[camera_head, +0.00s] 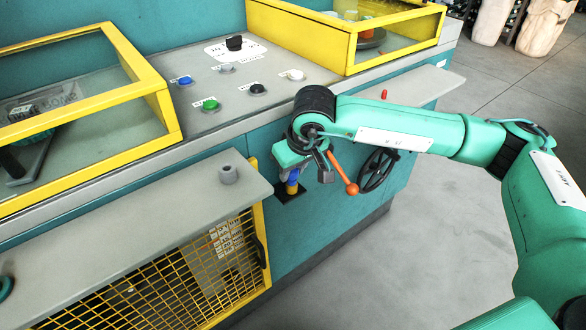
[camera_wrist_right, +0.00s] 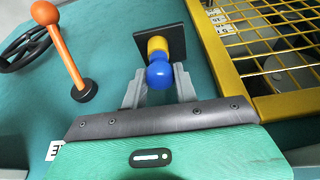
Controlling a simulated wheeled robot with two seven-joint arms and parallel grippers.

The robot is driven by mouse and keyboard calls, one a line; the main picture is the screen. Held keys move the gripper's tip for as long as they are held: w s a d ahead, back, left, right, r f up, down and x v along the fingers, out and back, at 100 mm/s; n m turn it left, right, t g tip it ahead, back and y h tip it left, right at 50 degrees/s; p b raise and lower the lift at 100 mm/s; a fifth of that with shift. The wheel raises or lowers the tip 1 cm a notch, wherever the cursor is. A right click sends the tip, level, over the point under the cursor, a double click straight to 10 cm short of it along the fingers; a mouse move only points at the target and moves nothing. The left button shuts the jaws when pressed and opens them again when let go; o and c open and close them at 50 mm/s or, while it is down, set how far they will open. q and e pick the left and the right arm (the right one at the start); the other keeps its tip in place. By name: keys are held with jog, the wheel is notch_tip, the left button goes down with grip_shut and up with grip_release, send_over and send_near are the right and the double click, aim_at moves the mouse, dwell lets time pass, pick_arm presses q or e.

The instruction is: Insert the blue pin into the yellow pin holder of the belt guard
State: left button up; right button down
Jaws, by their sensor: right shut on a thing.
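The blue pin (camera_wrist_right: 160,75) shows its round head between the two grey fingers of my right gripper (camera_wrist_right: 159,86), which is shut on it. The yellow pin holder (camera_wrist_right: 158,46) stands on a dark plate directly behind the pin head in the right wrist view. The pin head overlaps the holder there, and how deep the pin sits is hidden. In the head view, my right gripper (camera_head: 293,172) is beside the belt guard's frame, with the blue pin and the yellow holder (camera_head: 291,188) just below it. The belt guard (camera_head: 205,272) is a yellow mesh panel. My left gripper is not in view.
An orange lever (camera_head: 343,174) and a black handwheel (camera_head: 376,169) are close to the right gripper. Clear floor lies at the lower right.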

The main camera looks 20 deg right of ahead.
jog(key=c, duration=1)
grip_release()
jog(key=p+v, duration=0.1)
jog(key=v, duration=1.2)
jog(key=shift+s+r+p, duration=0.2)
jog(key=shift+r+p, duration=0.1)
